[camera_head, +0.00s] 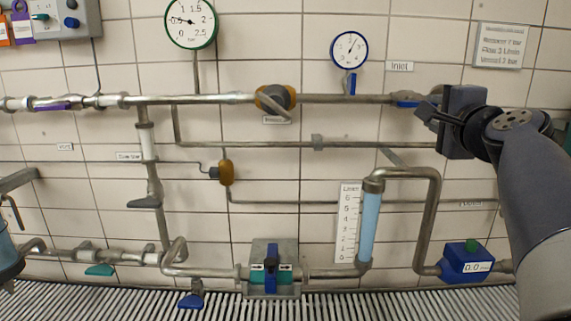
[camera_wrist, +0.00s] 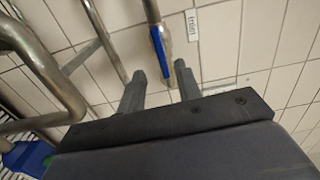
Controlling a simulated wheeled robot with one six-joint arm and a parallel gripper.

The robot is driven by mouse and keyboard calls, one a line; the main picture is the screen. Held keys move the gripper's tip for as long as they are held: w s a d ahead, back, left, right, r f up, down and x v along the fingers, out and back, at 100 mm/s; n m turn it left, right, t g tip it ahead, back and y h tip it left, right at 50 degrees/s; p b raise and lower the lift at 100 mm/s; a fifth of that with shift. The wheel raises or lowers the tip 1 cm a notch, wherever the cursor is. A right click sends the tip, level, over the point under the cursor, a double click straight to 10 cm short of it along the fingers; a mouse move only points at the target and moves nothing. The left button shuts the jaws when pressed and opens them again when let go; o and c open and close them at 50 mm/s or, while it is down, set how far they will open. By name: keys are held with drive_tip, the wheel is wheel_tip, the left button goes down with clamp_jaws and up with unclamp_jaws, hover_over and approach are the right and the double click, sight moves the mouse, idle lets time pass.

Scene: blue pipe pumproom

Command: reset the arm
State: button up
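My arm (camera_head: 535,190) comes in from the right side of the head view, bent at the wrist. My gripper (camera_head: 428,108) points left, toward the wall pipes. A blue valve handle (camera_head: 408,100) on the upper pipe lies just left of the fingers in the head view. The same blue handle (camera_wrist: 160,45) shows beyond the fingertips in the wrist view. I cannot tell the exact gap between fingers and handle.
Pipes run along the tiled wall. Two gauges (camera_head: 190,22) (camera_head: 349,49) hang above. A blue sight tube (camera_head: 369,226) and a blue meter (camera_head: 466,262) stand below my gripper. A blue-handled valve block (camera_head: 271,269) sits low in the middle. A slatted grate (camera_head: 120,300) runs along the bottom.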

sight(416, 101)
drive_tip(key=w+p, duration=0.1)
drive_tip(key=w, duration=0.2)
drive_tip(key=w+p, duration=0.1)
drive_tip(key=w, duration=0.2)
drive_tip(key=w+p, duration=0.1)
drive_tip(key=w, duration=0.2)
drive_tip(key=shift+w+r, duration=0.1)
drive_tip(key=shift+r, duration=0.15)
drive_tip(key=m+p, duration=0.2)
drive_tip(key=m, duration=0.2)
drive_tip(key=shift+r+p, duration=0.15)
drive_tip(key=shift+p, duration=0.15)
drive_tip(key=m+p, duration=0.2)
drive_tip(key=m, duration=0.3)
drive_tip(key=shift+d+p, duration=0.1)
drive_tip(key=shift+p, duration=0.3)
drive_tip(key=shift+f, duration=0.2)
